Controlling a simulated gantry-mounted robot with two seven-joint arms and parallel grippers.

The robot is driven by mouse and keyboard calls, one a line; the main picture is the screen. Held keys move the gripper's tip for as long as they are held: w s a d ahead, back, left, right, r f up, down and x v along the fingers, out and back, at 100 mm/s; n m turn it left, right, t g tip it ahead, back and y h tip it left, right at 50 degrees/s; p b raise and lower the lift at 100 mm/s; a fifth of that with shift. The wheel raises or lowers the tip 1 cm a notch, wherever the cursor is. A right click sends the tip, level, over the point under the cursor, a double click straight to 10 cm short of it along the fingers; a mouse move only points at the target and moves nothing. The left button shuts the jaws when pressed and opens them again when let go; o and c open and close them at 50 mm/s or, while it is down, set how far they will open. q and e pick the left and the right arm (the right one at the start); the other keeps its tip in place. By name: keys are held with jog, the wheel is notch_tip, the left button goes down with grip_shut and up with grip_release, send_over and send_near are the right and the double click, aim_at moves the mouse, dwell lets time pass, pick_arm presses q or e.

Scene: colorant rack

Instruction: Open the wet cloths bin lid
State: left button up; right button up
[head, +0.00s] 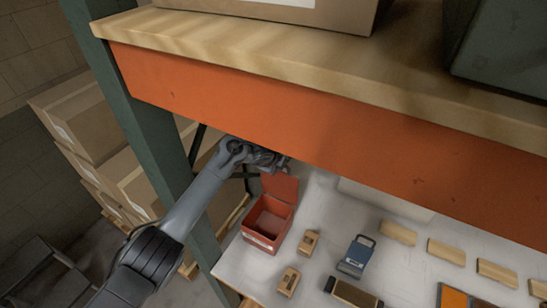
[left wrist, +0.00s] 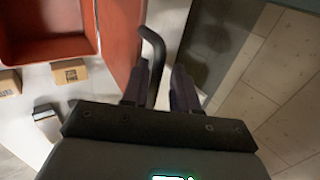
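The red wet cloths bin (head: 247,236) stands at the left end of the white worktop, and its hollow inside shows. Its lid (head: 281,187) stands raised, roughly upright, at the bin's back edge. My left gripper (head: 282,161) is just behind and above the lid, under the orange beam. In the left wrist view the bin (left wrist: 45,58) is at upper left and the lid (left wrist: 118,40) is seen nearly edge-on. A dark curved handle (left wrist: 157,45) is by the lid. The left gripper (left wrist: 160,80) has its fingers apart, with the handle close to the left finger; contact is unclear.
An orange shelf beam (head: 300,120) and wooden shelf (head: 250,45) hang over the worktop (head: 310,270). A green post (head: 150,125) stands left of the bin. Cardboard boxes (head: 85,120) are stacked behind.

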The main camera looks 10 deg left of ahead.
pick_arm(q)
jog(key=v, duration=1)
jog(key=shift+r, duration=0.3)
jog(key=shift+s, duration=0.1)
jog(key=s+f+n+y+p, duration=0.1)
jog(key=s+f+n+p, duration=0.2)
jog(key=s+f+n, duration=0.95)
jog(key=s+a+n+g+p, duration=0.1)
jog(key=s+a+n, duration=0.2)
jog(key=s, duration=1.3)
jog(key=s+a+f+n+g+p, duration=0.1)
jog(key=s+a+n+g, duration=0.1)
jog(key=s, duration=1.4)
jog(key=shift+a+f+n+g+y, duration=0.2)
jog(key=shift+a+n+g+y, duration=0.15)
jog(key=shift+a+n, duration=0.55)
jog(key=shift+s+a, duration=0.1)
jog(key=shift+f, duration=0.1)
